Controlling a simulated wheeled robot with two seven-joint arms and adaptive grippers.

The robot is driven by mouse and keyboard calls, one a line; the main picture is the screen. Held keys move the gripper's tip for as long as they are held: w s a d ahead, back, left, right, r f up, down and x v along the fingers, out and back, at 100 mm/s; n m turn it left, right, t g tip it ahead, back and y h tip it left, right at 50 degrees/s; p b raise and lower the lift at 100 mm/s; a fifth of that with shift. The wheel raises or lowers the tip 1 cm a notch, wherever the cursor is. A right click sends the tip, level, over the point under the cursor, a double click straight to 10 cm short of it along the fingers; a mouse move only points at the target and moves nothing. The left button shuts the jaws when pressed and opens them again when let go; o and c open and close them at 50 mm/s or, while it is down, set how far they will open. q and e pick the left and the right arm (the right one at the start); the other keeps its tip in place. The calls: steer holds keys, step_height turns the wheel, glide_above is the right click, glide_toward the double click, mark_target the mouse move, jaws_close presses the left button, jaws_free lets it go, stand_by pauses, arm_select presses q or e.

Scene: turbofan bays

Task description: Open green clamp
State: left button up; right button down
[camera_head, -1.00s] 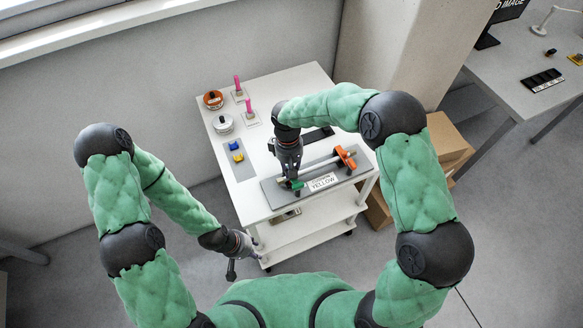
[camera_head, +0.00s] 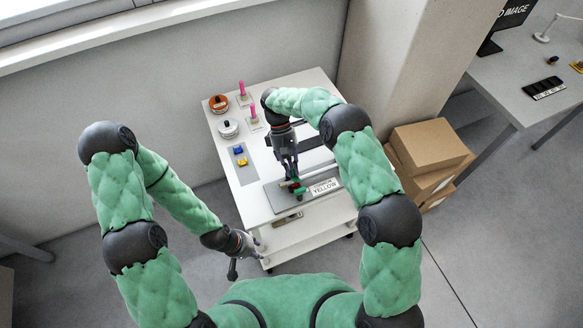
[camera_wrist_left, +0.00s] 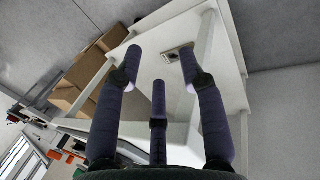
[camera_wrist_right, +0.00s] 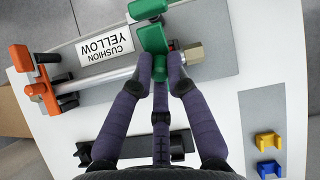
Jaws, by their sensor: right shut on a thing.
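The green clamp (camera_wrist_right: 152,38) is at one end of a metal rod (camera_wrist_right: 102,80) on a grey plate in the right wrist view. It sits beside a brass hex fitting (camera_wrist_right: 193,53). My right gripper (camera_wrist_right: 160,70) is shut on a small green part of the clamp, with its fingertips around it. In the head view the green clamp (camera_head: 301,190) is partly hidden by my right gripper (camera_head: 290,176). My left gripper (camera_head: 234,268) is open and empty, low beside the cart; its spread fingers (camera_wrist_left: 160,62) show in the left wrist view.
An orange clamp (camera_wrist_right: 36,79) holds the rod's other end. A "CUSHION YELLOW" label (camera_wrist_right: 104,45) lies beside the rod. Blue (camera_wrist_right: 270,168) and yellow (camera_wrist_right: 268,141) pieces, jars and pink pegs stand on the white cart (camera_head: 262,205). Cardboard boxes (camera_head: 430,150) stand at right.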

mark_target(292, 172)
stand_by(0.4)
arm_select(q)
steer(key=shift+w, duration=0.1)
steer(key=c, duration=0.7)
steer(key=shift+w+a+r+n, duration=0.1)
steer(key=shift+w+a+n, duration=0.05)
steer(key=shift+n, duration=0.15)
jaws_close()
steer(key=w+a+r+n+g, duration=0.4)
steer(key=a+n, duration=0.3)
steer(key=n, duration=0.4)
steer(key=w+d+r+n+h, duration=0.1)
steer(key=w+n, duration=0.1)
steer(key=w+d+r+n+h, duration=0.1)
steer(key=w+d+r+n, duration=0.1)
steer(key=w+d+r+n+h, duration=0.1)
steer(key=r, duration=0.1)
steer(key=shift+w+d+n+t+h, duration=0.3)
steer(key=shift+w+d+n, duration=0.1)
steer(key=w+d+r+n+t+h, duration=0.1)
steer(key=w+d+r+n+h, duration=0.35)
steer(key=w+d+r, duration=0.35)
steer(key=shift+n+t, duration=0.3)
steer(key=shift+n, duration=0.15)
steer(key=x, duration=0.6)
steer(key=w+f+x, duration=0.1)
steer(key=x, duration=0.2)
steer(key=shift+a+f, duration=0.1)
steer(key=shift+f, duration=0.1)
